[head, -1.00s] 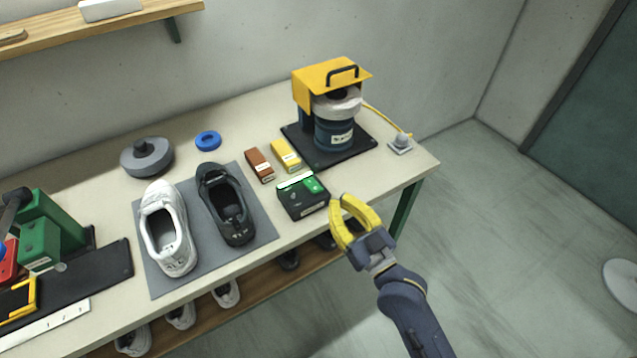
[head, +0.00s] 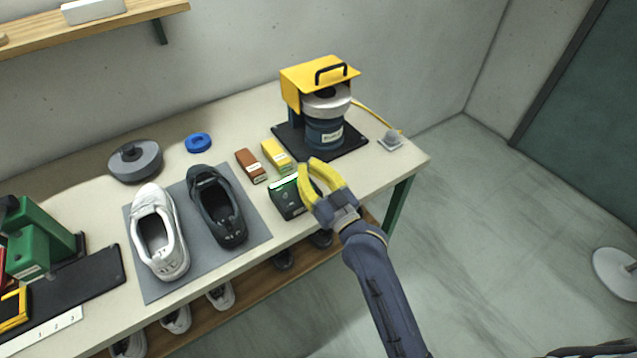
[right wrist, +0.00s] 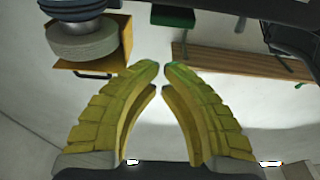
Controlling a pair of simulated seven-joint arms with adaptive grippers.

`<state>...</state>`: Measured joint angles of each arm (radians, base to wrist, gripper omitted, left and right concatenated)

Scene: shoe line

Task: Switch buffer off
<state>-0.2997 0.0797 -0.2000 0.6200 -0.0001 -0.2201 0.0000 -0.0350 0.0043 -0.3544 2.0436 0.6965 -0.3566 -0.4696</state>
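The buffer (head: 326,132), a blue motor body with a pale wheel under a yellow hood (head: 312,76), stands on a black plate at the table's right end. It also shows upside down in the right wrist view (right wrist: 82,42). My right gripper (head: 308,170) has yellow fingers with tips almost together, holding nothing, over the box's right side. I cannot tell whether it touches. My left gripper is not in view.
A brown box (head: 251,166) and a yellow box (head: 276,155) lie behind the control box. A white shoe (head: 158,233) and a black shoe (head: 217,207) stand on a grey mat (head: 152,290) to the left. A cable plug (head: 391,139) lies right of the buffer.

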